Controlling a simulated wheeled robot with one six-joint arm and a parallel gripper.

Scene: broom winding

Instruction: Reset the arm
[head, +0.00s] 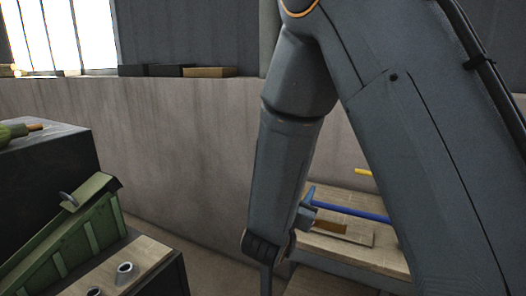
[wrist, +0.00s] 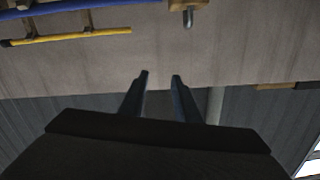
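My gripper (wrist: 161,79) shows in the wrist view with its two dark fingers apart and nothing between them. Behind the fingers is a plain grey-brown wall surface. In the head view my grey arm comes down from the top right and bends to a joint low in the middle. My gripper's fingertips cannot be made out clearly there.
A blue rod (head: 352,212) and a yellow rod (head: 363,172) lie by a wooden bench (head: 376,257) behind my arm. The blue rod (wrist: 75,11) and yellow rod (wrist: 80,36) also show in the wrist view. A green slatted box (head: 75,236) stands at left, beside a dark cabinet (head: 48,165).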

